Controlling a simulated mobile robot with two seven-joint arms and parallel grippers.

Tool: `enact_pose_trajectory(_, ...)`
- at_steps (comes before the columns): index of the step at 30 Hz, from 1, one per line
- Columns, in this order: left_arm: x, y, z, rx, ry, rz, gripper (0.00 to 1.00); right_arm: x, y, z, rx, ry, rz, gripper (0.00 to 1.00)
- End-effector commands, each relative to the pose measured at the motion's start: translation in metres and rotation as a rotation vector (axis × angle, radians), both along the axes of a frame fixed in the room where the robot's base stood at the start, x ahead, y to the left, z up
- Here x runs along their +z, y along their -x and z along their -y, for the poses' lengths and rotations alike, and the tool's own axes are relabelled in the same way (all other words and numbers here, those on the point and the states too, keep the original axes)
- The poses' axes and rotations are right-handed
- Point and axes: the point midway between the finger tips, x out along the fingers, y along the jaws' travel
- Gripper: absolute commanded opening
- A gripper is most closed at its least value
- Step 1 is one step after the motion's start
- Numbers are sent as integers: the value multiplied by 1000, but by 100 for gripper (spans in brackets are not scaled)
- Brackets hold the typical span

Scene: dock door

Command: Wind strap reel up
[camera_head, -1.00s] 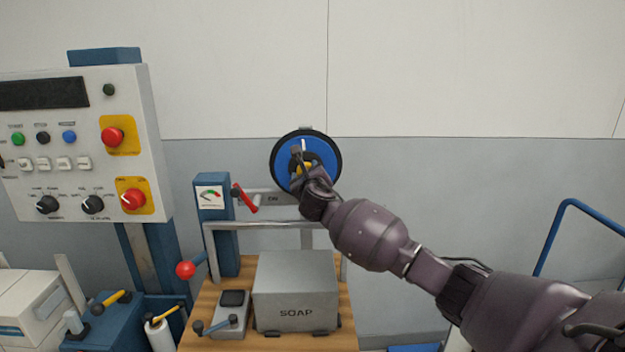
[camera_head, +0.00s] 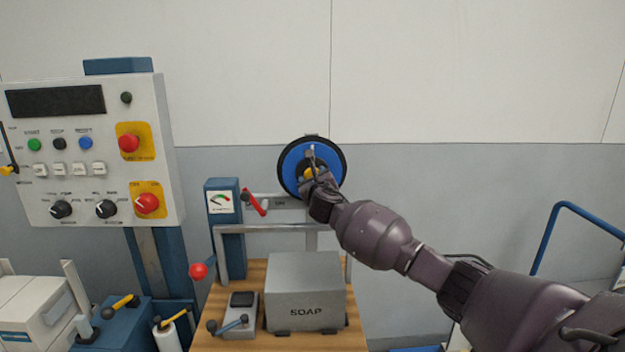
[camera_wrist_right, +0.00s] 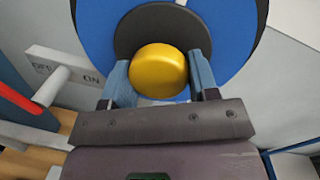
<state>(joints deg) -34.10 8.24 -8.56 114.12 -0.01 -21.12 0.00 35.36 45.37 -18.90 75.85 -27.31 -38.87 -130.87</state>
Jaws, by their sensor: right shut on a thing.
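The strap reel (camera_head: 293,168) is a blue disc with a black rim, mounted upright near the wall behind the wooden bench. In the right wrist view its blue face (camera_wrist_right: 232,42) surrounds a dark hub, and a round yellow knob (camera_wrist_right: 159,72) stands out in front. My right gripper (camera_wrist_right: 160,82) is shut on the yellow knob, one finger on each side. In the head view my right gripper (camera_head: 312,176) reaches the reel from the lower right and hides its lower part. No strap can be made out. My left gripper is not in view.
A red lever (camera_head: 254,202) sits just left of the reel, beside an ON/OFF plate (camera_wrist_right: 62,68). A grey SOAP box (camera_head: 305,290) stands on the bench (camera_head: 258,275) below. A control panel (camera_head: 85,188) is at left, a blue rail (camera_head: 548,237) at right.

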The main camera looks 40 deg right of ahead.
Motion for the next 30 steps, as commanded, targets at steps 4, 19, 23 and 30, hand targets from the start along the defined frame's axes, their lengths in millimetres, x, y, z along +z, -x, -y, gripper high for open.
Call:
enact_pose_trajectory(4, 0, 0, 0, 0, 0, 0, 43, -2, 0, -2, 4, -5, -1, 60)
enact_pose_trajectory(19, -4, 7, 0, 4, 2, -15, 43, -1, 10, -5, 2, 0, 0, 64)
enact_pose_trajectory(23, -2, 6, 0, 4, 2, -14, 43, -1, 24, -12, 3, 1, -1, 64)
enact_pose_trajectory(30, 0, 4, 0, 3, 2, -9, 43, -3, 57, -27, 4, -1, -2, 64)
